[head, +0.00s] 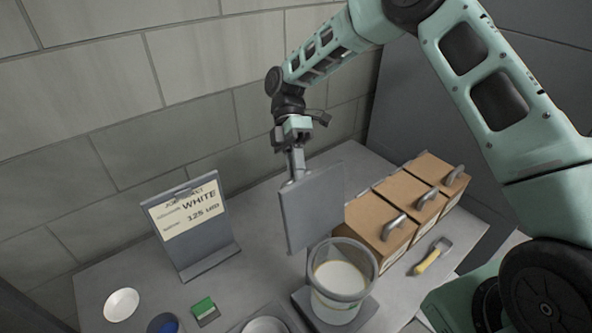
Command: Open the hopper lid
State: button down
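A grey square panel (312,207), which looks like the hopper lid, stands nearly upright behind a round, clear-walled container (342,275) with white contents. The container's top is uncovered. My gripper (297,168) points down at the panel's upper left edge and looks close to it or touching it. Its fingers look close together, but I cannot tell whether they grip the panel. The panel's hinge or lower support is hidden behind the container.
Brown boxes (377,236) with grey handles stand to the right. A yellow-handled tool (432,256) lies before them. A sign (187,212) reading "WHITE" stands left. A white dish (121,305), blue round item (163,323) and green block (204,309) lie front left. The table's middle left is clear.

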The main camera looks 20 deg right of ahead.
jog(key=shift+w+d+f, duration=0.1)
jog(key=shift+w+f, duration=0.05)
jog(key=shift+f, duration=0.35)
jog(key=c, duration=1.7)
grip_release()
jog(key=o, duration=0.3)
jog(key=shift+w, duration=0.2)
jog(key=shift+o, duration=0.2)
jog(key=shift+r, duration=0.1)
jog(key=shift+r, duration=0.1)
jog(key=b+v, duration=0.2)
jog(key=v, duration=1)
